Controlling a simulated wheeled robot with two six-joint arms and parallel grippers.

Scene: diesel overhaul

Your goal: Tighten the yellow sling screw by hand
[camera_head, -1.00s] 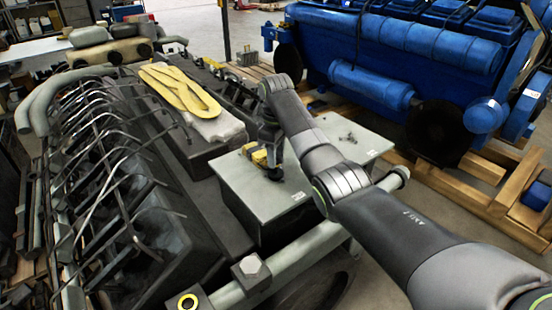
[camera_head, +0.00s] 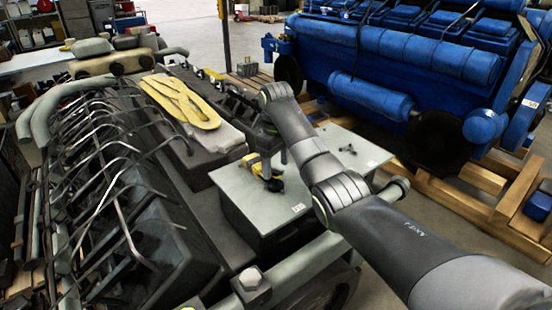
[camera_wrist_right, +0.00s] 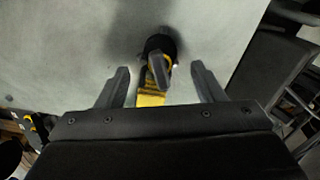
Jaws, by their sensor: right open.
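The yellow sling screw (camera_head: 266,171), a small yellow body with a black end, stands on the grey metal top (camera_head: 303,183). In the right wrist view, its yellow part (camera_wrist_right: 152,96) and dark grey knob (camera_wrist_right: 159,66) show between the two fingers. My right gripper (camera_wrist_right: 160,72) is open, with a finger on each side of it and visible gaps. My left gripper is not in view. A yellow sling (camera_head: 183,101) lies flat on the dark engine block.
A dark engine with many bent pipes (camera_head: 110,190) fills the left. A small dark part (camera_head: 348,149) lies on the grey top, right of my arm. A blue engine (camera_head: 400,55) on wooden beams (camera_head: 475,205) stands behind.

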